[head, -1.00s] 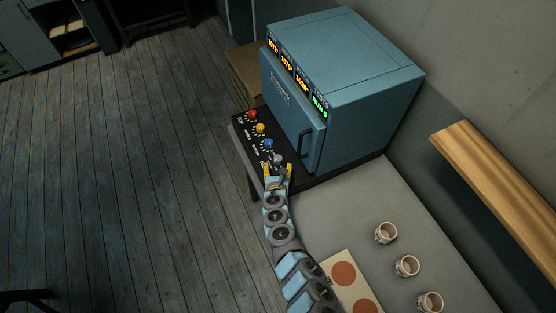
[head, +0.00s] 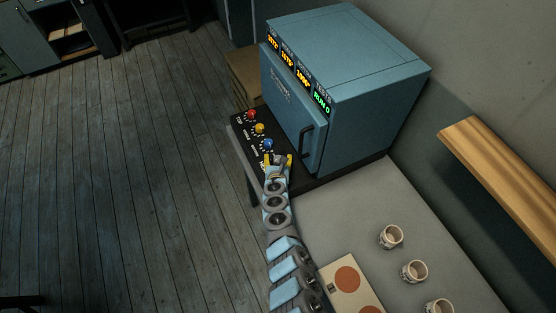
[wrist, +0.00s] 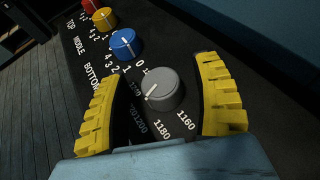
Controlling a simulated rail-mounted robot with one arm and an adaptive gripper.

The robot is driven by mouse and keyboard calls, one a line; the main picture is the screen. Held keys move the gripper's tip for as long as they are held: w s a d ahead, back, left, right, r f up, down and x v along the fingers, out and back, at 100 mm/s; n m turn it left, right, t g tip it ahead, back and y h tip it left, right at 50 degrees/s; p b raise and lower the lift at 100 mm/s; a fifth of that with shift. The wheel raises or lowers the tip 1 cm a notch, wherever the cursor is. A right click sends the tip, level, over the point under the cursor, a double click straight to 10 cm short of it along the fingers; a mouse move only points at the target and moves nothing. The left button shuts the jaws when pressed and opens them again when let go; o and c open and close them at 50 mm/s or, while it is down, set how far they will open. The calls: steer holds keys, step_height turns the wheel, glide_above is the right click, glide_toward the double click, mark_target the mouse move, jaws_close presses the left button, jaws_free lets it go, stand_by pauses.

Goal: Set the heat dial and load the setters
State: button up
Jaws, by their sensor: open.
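The grey heat dial (wrist: 163,89) sits on a black panel (wrist: 190,35) with 1160, 1180 and 1200 printed around it. Its white line points to the lower left in the wrist view. My gripper (wrist: 160,95) is open, its yellow ribbed fingers on either side of the dial; I cannot tell whether they touch it.
Blue (wrist: 125,44), yellow (wrist: 104,19) and red (head: 251,115) knobs line the panel beyond the dial. A cream board (head: 336,274) with reddish discs lies beside my arm. A wooden shelf (head: 500,170) runs along the right wall. The table between kiln and cups is clear.

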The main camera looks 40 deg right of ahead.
steer(key=c, duration=1.2)
